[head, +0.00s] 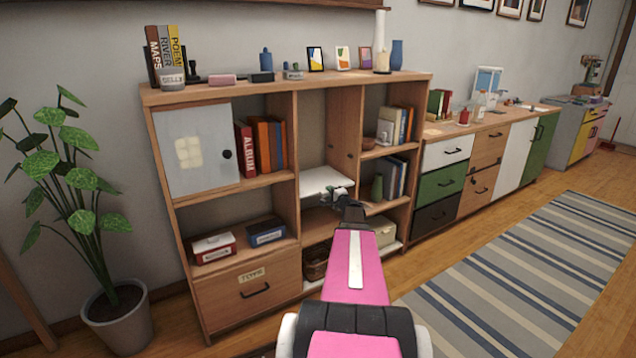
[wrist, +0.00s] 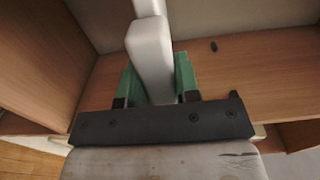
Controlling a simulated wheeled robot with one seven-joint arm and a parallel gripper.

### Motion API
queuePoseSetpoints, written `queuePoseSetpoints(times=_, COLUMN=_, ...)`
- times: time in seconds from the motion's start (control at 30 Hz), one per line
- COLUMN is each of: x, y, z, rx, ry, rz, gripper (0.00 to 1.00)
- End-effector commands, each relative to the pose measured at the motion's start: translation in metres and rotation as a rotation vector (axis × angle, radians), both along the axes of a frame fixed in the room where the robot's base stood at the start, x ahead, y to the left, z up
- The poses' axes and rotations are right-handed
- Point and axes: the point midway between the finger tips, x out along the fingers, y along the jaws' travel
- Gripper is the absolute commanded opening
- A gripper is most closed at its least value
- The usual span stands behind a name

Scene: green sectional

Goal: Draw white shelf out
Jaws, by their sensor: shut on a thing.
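The white shelf (head: 322,181) is a flat board in the middle column of the wooden bookcase (head: 365,82), below an empty upper space. My gripper (head: 335,195) is at the shelf's front edge, toward its right side. In the wrist view the shelf (wrist: 152,62) is a pale slab seen nearly edge-on. The green fingers of my gripper (wrist: 157,88) stand on either side of it and are shut on it. Part of the shelf's front edge is hidden behind my gripper in the head view.
Wooden panels flank the shelf closely. A dark peg or hole (wrist: 214,46) shows on the wood in the wrist view. A wicker basket (head: 316,262) sits below, partly behind my arm. A potted plant (head: 85,190) stands left; a striped rug (head: 530,270) lies on open floor at right.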

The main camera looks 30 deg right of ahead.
Motion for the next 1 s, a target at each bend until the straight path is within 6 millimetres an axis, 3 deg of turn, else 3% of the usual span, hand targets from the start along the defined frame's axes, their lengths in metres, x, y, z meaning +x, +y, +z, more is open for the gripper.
queuePoseSetpoints(times=0.57, x=-0.002, y=0.000, z=0.006, rx=0.001, ry=-0.002, rz=0.001, gripper=0.00)
queuePoseSetpoints(times=1.0, x=-0.025, y=-0.001, z=0.006, rx=0.001, ry=-0.002, rz=0.001, gripper=0.00)
